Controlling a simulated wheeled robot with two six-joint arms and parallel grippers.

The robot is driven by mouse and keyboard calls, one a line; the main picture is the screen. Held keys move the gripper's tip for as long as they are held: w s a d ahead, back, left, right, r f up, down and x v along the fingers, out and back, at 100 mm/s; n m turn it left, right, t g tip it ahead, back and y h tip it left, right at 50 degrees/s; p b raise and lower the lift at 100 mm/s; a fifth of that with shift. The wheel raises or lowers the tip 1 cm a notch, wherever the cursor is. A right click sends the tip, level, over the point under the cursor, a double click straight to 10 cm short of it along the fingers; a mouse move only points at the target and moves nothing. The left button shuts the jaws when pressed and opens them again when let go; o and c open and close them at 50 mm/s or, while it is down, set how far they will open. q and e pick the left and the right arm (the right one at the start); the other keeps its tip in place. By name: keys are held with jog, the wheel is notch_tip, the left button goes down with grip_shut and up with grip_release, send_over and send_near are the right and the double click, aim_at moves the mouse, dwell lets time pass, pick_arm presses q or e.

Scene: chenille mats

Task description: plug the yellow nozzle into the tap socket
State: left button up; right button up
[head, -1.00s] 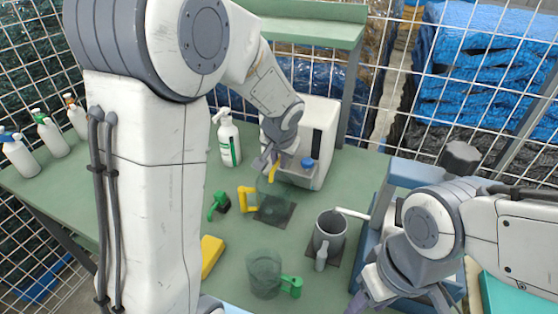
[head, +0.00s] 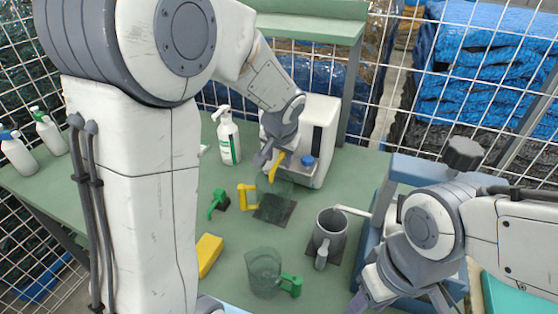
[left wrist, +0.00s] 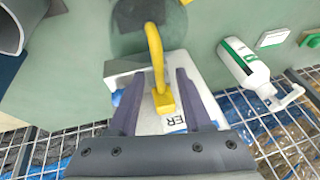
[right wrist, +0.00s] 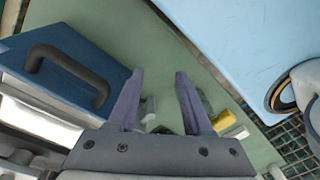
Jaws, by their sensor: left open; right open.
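The yellow nozzle (head: 277,165) sticks out at the front of the white dispenser (head: 316,135), close to its blue knob (head: 308,161). In the left wrist view the nozzle (left wrist: 156,60) is a curved spout with a square block at its base. My left gripper (head: 264,160) is open, its two fingers (left wrist: 158,76) standing on either side of the nozzle with visible gaps. The tap socket is hidden, so I cannot tell how deep the nozzle sits. My right gripper (right wrist: 153,78) is open and empty, low at the right of the head view.
A clear jug with a yellow handle (head: 247,197) stands on a dark mat (head: 275,209) below the nozzle. A grey mug (head: 330,233), a clear jug with a green handle (head: 264,272), a yellow block (head: 208,254) and a spray bottle (head: 229,141) stand around.

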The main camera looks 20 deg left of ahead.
pick_arm(q)
jog(key=v, duration=0.8)
jog(key=shift+r, duration=0.3)
jog(key=shift+s, duration=0.1)
jog(key=s+d+f+m+g+h, duration=0.1)
jog(key=s+d, duration=0.3)
jog(key=s, duration=0.4)
jog(key=s+d+f+m+g+h, duration=0.1)
jog(key=s+d+f+m+g, duration=0.1)
jog(key=s, duration=0.6)
jog(key=s+d+f+m+g+h, duration=0.1)
jog(key=s+d+f+m, duration=0.2)
jog(key=s+d+f, duration=0.2)
jog(key=s+d, duration=0.3)
jog(key=s, duration=0.1)
jog(key=shift+f+m+g, duration=0.2)
jog(key=shift+m+g, duration=0.1)
